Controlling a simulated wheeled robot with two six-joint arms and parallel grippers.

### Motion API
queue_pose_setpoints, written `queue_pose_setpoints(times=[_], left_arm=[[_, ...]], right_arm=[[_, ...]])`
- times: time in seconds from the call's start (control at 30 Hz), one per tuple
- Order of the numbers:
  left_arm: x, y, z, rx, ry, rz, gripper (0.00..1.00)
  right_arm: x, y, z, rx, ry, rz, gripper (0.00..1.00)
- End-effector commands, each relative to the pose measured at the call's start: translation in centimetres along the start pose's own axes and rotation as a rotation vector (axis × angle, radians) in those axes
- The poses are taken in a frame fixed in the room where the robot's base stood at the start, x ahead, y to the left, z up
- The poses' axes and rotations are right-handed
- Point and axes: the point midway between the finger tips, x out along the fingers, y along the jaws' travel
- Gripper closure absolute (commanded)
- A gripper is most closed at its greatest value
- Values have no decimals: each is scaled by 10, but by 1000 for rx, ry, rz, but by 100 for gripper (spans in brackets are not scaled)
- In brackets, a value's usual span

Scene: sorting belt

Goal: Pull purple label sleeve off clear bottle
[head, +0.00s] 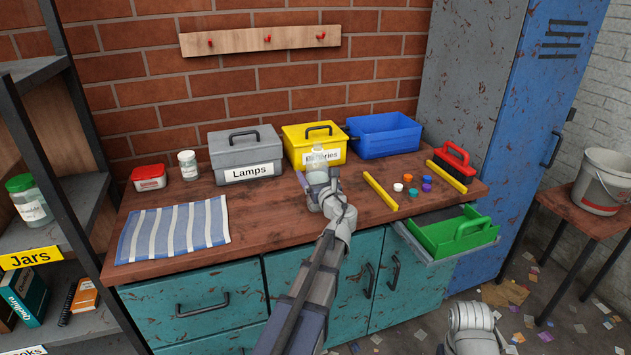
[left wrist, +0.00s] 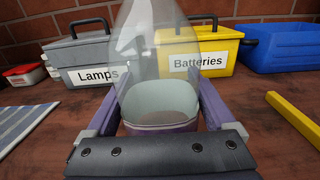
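The clear bottle (head: 318,158) stands on the wooden worktop in front of the yellow box. In the left wrist view the clear bottle (left wrist: 150,60) rises upright between my fingers, its top cut off by the frame. The purple label sleeve (left wrist: 160,128) shows as a band low on the bottle, partly hidden by my gripper. My left gripper (head: 319,186) has one finger on each side of the bottle, very close to it; I cannot tell whether they press on it. My right arm's end (head: 474,328) is low at the right, clear of the worktop; its fingers cannot be made out.
A grey Lamps box (head: 245,155), a yellow Batteries box (head: 314,145) and a blue bin (head: 383,135) stand behind. A yellow bar (head: 380,192) and several coloured caps (head: 409,187) lie to the right. A striped cloth (head: 175,231) lies left. A green tray (head: 455,232) sits in the open drawer.

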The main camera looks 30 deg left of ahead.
Motion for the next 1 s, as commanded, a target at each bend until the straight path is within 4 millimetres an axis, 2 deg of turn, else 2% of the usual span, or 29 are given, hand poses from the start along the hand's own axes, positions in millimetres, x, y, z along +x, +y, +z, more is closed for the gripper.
queue_pose_setpoints(times=[0.1,0.37,0.7,0.83,1.0], left_arm=[[0,0,0,0,0,0,0],[-4,0,0,0,0,-1,0],[-56,1,0,0,0,-2,0],[-71,0,0,0,0,-2,0],[-78,0,0,0,0,0,0]], right_arm=[[0,0,0,0,0,0,50],[0,0,0,0,0,0,50],[0,0,0,0,0,0,50],[0,0,0,0,0,0,50],[0,0,0,0,0,0,50]])
